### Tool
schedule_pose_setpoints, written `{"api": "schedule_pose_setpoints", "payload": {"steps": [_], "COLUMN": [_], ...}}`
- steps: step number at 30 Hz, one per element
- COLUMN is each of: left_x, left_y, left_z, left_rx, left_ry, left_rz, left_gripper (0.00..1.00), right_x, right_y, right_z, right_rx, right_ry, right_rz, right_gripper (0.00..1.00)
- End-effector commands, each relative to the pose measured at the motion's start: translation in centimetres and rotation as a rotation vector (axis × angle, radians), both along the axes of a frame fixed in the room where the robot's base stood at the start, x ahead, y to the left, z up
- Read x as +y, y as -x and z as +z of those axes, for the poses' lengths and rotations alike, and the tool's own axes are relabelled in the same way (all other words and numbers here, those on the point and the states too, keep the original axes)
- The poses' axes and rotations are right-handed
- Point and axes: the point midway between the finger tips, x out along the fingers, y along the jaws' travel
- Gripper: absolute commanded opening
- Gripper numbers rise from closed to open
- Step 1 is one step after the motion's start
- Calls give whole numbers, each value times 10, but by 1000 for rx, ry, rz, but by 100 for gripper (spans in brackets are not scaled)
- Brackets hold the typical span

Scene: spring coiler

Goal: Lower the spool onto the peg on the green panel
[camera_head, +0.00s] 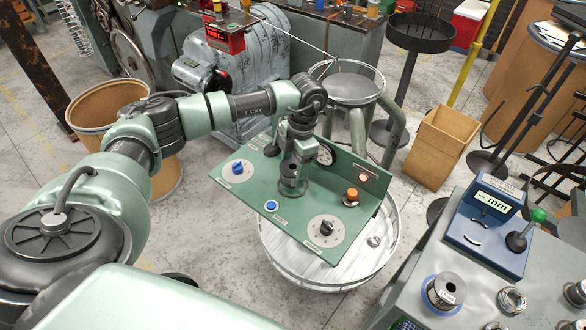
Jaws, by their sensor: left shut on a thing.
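The green panel (300,222) sits slanted on a round white drum below my left arm. My left gripper (292,170) points down over the middle of the panel. It is shut on a small dark round thing (291,187) at or close above the panel. The gripper hides much of this thing, so I cannot clearly tell that it is the spool, or whether it touches the panel. The peg is not visible to me. A wire spool (446,290) stands upright on the grey bench at the right. My right gripper is out of view.
The panel carries a blue knob (238,168), a blue button (271,205), a black knob (327,227), an orange knob (351,195), a lit red lamp (363,177) and a gauge (325,153). A blue "mm" display box (490,215) stands on the bench. A cardboard box (438,147) stands behind.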

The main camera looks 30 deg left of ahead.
Motion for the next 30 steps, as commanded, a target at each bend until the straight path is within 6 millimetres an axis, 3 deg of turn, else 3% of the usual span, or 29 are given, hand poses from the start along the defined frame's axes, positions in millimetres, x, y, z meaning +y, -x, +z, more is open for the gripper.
{"api": "schedule_pose_setpoints", "payload": {"steps": [30], "left_x": [0], "left_y": [0], "left_z": [-23], "left_rx": [-1], "left_ry": [0], "left_rz": [0], "left_gripper": [0], "right_x": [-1], "right_y": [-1], "right_z": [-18], "right_rx": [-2], "right_ry": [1], "right_rz": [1], "right_gripper": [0]}}
